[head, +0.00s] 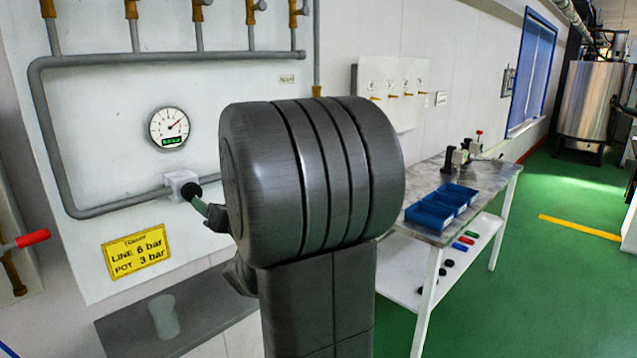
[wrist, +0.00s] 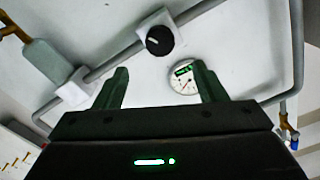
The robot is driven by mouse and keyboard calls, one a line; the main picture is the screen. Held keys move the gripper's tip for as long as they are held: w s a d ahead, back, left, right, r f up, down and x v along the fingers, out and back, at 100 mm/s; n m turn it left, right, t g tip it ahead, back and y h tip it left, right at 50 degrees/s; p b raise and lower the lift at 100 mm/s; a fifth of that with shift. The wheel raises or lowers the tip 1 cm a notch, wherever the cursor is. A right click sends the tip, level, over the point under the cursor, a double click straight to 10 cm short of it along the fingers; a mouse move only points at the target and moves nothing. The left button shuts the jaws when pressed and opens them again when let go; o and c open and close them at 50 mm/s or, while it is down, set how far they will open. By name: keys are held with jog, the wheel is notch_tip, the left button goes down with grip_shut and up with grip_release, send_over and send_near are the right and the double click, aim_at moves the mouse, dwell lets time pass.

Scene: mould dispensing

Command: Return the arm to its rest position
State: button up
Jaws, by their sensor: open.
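My gripper (wrist: 161,75) is open in the wrist view, its two green fingers spread with nothing between them. A black round knob (wrist: 160,40) on a white block lies beyond the fingertips, roughly in line with the gap. In the head view, a green fingertip of my gripper (head: 203,209) shows just right of and below the same knob (head: 191,190); I cannot tell if they touch. My dark arm fills the middle of the head view and hides most of the gripper.
A round gauge (head: 169,128) and grey pipes (head: 120,208) are on the white wall panel. A yellow sign (head: 137,251) reads line 6 bar, pot 3 bar. A translucent cup (head: 164,316) stands below. A table (head: 480,182) with blue bins (head: 430,214) is at right. Green floor beyond is open.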

aim_at(195, 194)
jog(key=p+x, duration=0.1)
jog(key=x, duration=0.9)
jog(key=shift+w+a+p, duration=0.2)
jog(key=shift+p, duration=0.1)
jog(key=shift+d, duration=0.1)
